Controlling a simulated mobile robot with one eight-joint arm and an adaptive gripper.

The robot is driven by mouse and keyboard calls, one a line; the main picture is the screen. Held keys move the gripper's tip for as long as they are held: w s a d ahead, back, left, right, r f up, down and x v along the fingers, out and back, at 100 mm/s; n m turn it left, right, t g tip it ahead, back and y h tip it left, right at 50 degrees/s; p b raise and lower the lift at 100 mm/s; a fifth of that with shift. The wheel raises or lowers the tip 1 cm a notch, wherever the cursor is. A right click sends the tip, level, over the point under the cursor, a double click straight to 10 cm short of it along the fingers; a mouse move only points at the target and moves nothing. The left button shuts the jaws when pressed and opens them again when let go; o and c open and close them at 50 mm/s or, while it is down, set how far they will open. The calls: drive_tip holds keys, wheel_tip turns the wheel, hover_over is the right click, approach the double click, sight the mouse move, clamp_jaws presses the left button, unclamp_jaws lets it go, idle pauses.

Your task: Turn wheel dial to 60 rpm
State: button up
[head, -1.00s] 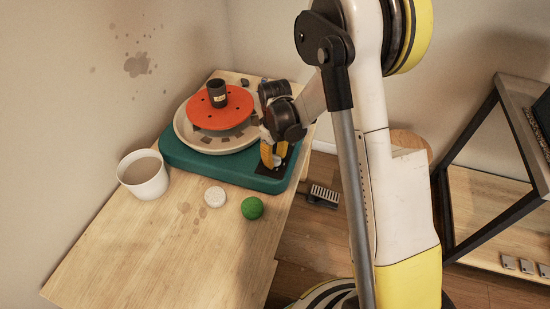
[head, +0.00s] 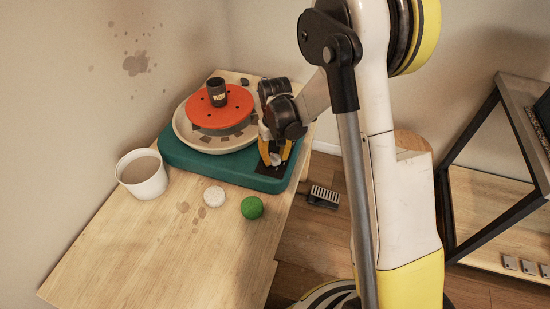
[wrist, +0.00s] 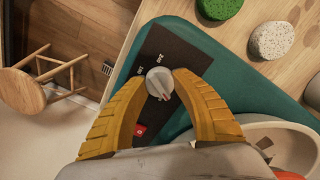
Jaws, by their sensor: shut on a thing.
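The pottery wheel has a teal base (head: 220,172), a cream splash pan and an orange wheel head (head: 219,110) with a dark cup on it. The grey dial (wrist: 159,82) sits on a black panel (wrist: 175,50) at the corner of the base, with printed numbers partly legible. A pointer mark shows on the dial's face. My gripper (wrist: 156,84) has its yellow fingers shut on the dial, one on each side. In the head view my gripper (head: 275,158) reaches down onto the panel. A small red switch (wrist: 140,130) is beside the dial.
A white bucket (head: 143,174), a pale round sponge (head: 214,196) and a green ball-like sponge (head: 252,207) stand on the wooden table (head: 150,250). A foot pedal (head: 323,196) lies on the floor. A stool (wrist: 35,85) and a shelf (head: 500,190) are nearby.

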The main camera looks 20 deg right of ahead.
sight(275, 156)
drive_tip(key=m, duration=0.5)
drive_tip(key=shift+m+b, duration=0.3)
idle(0.4)
drive_tip(key=o, duration=1.3)
drive_tip(key=shift+c, duration=0.2)
drive_tip(key=shift+r, duration=0.1)
wheel_tip(275, 156, up, 12)
